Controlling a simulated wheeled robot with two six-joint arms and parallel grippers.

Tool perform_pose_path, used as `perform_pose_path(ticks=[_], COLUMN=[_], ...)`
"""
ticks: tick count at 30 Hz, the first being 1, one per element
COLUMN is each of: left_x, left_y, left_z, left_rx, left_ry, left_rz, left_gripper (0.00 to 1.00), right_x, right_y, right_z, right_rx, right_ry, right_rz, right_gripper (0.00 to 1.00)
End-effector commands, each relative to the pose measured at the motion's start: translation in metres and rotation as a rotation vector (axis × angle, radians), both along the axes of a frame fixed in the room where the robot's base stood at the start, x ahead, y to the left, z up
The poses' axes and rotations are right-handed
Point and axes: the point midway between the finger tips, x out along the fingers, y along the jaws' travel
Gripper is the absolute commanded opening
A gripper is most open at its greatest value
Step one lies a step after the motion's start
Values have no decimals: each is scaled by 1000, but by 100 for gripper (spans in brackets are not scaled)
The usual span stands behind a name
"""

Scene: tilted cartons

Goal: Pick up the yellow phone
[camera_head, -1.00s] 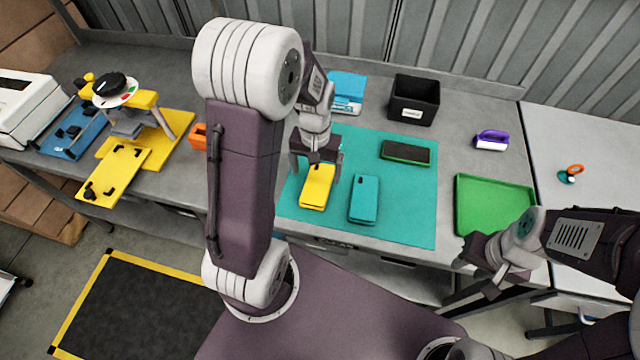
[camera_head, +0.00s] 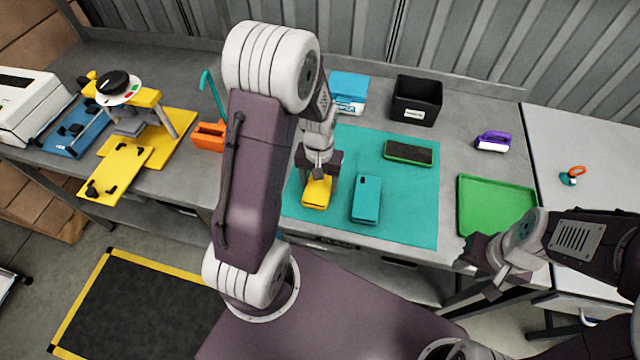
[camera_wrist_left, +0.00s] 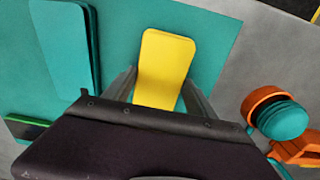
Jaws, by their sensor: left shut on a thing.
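The yellow phone (camera_head: 317,192) lies on the teal mat (camera_head: 412,215), at its left side in the head view. My left gripper (camera_head: 318,180) is down over the phone from above, with its fingers on either side of it. In the left wrist view the yellow phone (camera_wrist_left: 165,65) sits between the two fingers, and the gripper (camera_wrist_left: 160,95) is shut on it. Its near end is hidden behind the gripper body. My right gripper (camera_head: 480,270) is at the lower right, in front of the green tray; its jaws are not clear.
A teal phone (camera_head: 366,199) lies close to the right of the yellow one. A dark phone with a green edge (camera_head: 408,152) is farther back. A green tray (camera_head: 497,207), a black bin (camera_head: 417,98) and an orange holder (camera_head: 208,137) stand around the mat.

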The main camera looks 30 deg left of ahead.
Motion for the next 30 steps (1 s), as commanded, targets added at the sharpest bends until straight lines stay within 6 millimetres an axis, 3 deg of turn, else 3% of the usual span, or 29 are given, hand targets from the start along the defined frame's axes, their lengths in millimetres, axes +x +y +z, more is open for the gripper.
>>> perform_pose_path(ticks=[7, 14, 24, 30], left_x=[1, 1, -69, -96], left_y=[0, 0, -37, -51], left_z=[7, 44, 89, 107], left_rx=[0, 0, 0, 0], left_ry=[-1, -6, -5, -3], left_rz=[0, 0, -5, -3], left_gripper=[15, 15, 15, 15], right_x=[0, 0, 0, 0], right_y=[0, 0, 0, 0], right_z=[1, 3, 2, 4], right_rx=[0, 0, 0, 0], right_ry=[0, 0, 0, 0], right_rz=[0, 0, 0, 0], right_gripper=[36, 36, 36, 36])
